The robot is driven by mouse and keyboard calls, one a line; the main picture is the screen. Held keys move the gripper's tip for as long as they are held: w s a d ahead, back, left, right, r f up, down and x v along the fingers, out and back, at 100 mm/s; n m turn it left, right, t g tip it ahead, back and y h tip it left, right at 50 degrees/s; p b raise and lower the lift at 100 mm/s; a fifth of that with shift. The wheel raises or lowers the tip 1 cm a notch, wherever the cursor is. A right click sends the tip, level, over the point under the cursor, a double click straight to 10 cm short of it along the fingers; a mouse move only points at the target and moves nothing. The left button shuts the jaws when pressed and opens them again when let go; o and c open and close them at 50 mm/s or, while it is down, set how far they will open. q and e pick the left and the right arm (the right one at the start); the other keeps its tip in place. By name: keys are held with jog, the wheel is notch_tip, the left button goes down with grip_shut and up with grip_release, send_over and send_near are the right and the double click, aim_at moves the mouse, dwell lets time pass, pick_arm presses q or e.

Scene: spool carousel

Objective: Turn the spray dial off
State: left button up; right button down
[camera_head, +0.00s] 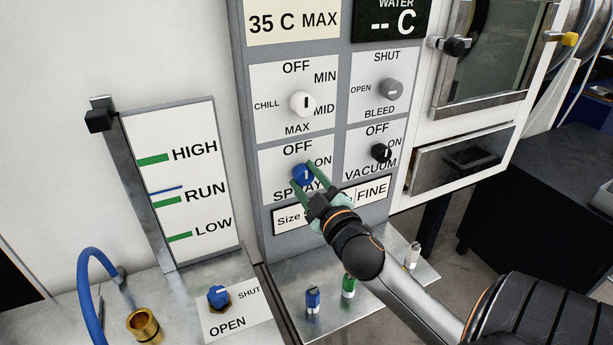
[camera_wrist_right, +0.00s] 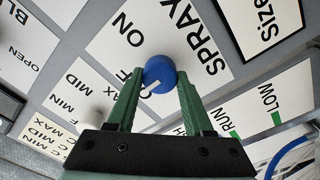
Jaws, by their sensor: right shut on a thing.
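The spray dial (camera_head: 303,174) is a small blue knob on the grey panel, with OFF printed above it, ON at its upper right and SPRAY below. My right gripper (camera_head: 304,179) reaches up to it from the lower right, and its green fingers are shut on the dial, one on each side. In the right wrist view the dial (camera_wrist_right: 160,72) sits between the fingertips (camera_wrist_right: 158,78). A white mark on its face points to the lower left there, roughly on the OFF side. A finger partly covers the OFF label. My left gripper is out of view.
A white chill dial (camera_head: 302,103), a grey bleed dial (camera_head: 391,89) and a black vacuum dial (camera_head: 381,152) are close by. A blue open/shut knob (camera_head: 218,295) stands lower left. A metal shelf (camera_head: 330,318) with small bottles lies below my right arm.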

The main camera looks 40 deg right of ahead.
dwell(0.4)
jog(key=shift+c, duration=1.4)
grip_release()
jog(key=p+v, duration=0.1)
jog(key=v, duration=1.1)
jog(key=shift+s+p, duration=0.3)
jog(key=shift+f, duration=0.1)
